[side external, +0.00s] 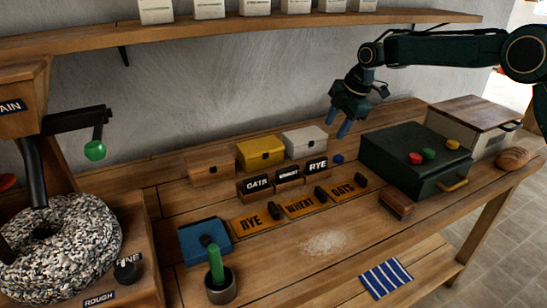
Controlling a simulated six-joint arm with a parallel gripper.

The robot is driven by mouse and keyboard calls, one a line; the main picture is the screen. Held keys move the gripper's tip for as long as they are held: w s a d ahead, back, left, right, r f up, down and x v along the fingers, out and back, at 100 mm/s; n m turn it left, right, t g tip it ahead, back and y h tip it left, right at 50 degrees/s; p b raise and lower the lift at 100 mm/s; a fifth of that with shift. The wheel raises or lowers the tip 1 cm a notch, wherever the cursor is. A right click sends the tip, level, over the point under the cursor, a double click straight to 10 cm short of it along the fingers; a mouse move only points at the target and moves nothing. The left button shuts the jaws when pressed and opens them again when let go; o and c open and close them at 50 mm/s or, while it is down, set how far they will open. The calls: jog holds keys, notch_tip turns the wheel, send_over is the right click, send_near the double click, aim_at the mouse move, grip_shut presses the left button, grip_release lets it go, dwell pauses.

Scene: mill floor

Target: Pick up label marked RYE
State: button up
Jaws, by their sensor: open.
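A black label marked RYE (317,164) in white letters stands at the right end of a short row, in front of the grey-white box. A black label marked WHEAT (288,172) and one marked OATS (256,183) stand to its left. Nearer the front lies a row of orange plates marked RYE (250,219), WHEAT (299,204) and OATS (343,190), with small dark pieces between or beside them. My gripper (340,121) is open and empty, with blue fingers pointing down, above and to the right of the black RYE label.
Wooden, yellow and grey-white boxes (304,141) stand behind the labels. A dark green box with coloured knobs (402,147) is at the right. A blue block (203,240) and a grey cup with a green handle (221,290) are at front left. A shelf (240,37) runs above.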

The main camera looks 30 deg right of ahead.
send_over(319, 160)
jog(key=s, duration=0.2)
jog(key=shift+w+d+f, duration=0.1)
jog(key=shift+f, duration=1.95)
jog(key=shift+w+d+f, duration=0.1)
jog(key=shift+f, duration=1.95)
jog(key=shift+x, duration=2.55)
jog(key=shift+d, duration=0.1)
jog(key=shift+s, duration=0.1)
jog(key=shift+c, duration=0.2)
grip_shut()
